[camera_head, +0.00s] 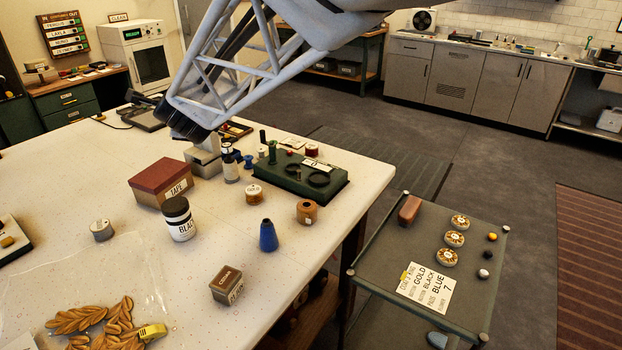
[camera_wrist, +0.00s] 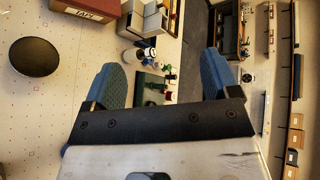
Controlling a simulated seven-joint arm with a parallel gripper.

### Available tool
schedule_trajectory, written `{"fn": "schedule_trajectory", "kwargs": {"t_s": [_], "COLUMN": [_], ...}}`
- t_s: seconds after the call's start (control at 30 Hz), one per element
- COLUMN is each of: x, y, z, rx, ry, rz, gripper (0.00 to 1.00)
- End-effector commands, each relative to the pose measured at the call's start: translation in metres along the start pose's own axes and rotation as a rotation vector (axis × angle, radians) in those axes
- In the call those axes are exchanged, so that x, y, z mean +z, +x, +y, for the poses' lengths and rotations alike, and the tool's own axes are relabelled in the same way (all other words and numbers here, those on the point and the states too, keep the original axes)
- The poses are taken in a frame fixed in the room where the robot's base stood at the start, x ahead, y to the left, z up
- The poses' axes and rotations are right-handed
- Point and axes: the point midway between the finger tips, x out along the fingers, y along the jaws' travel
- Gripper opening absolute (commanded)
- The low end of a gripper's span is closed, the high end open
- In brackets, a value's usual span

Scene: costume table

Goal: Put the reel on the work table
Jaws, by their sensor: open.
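Several reels stand on the white work table (camera_head: 150,240); I cannot tell which one the task means. A brown wooden reel (camera_head: 307,211) stands near the right edge, and a pale-topped reel (camera_head: 253,193) stands left of it. A red reel (camera_head: 312,150) and a blue reel (camera_head: 248,161) are by the green box (camera_head: 300,178). In the wrist view my gripper (camera_wrist: 160,78) is open, its two blue fingers wide apart with nothing held between them. The green box (camera_wrist: 152,88) shows beyond the fingers. In the head view the fingers are hard to make out behind my arm.
The table's front middle has clear patches.

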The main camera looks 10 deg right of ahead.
Motion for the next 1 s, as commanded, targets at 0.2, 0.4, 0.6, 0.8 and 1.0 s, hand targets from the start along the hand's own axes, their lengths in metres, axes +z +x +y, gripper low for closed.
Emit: {"fn": "schedule_trajectory", "kwargs": {"t_s": [0.2, 0.4, 0.6, 0.8, 1.0], "x": [-0.055, -0.103, -0.153, -0.202, -0.245], "y": [-0.062, -0.123, -0.188, -0.256, -0.323], "z": [0.011, 0.037, 0.073, 0.117, 0.162], "rx": [0.122, 0.253, 0.409, 0.592, 0.790], "ry": [-0.321, -0.618, -0.898, -1.151, -1.356], "rz": [-0.049, -0.094, -0.142, -0.201, -0.275], "gripper": [0.82, 0.82, 0.82, 0.82, 0.82]}}
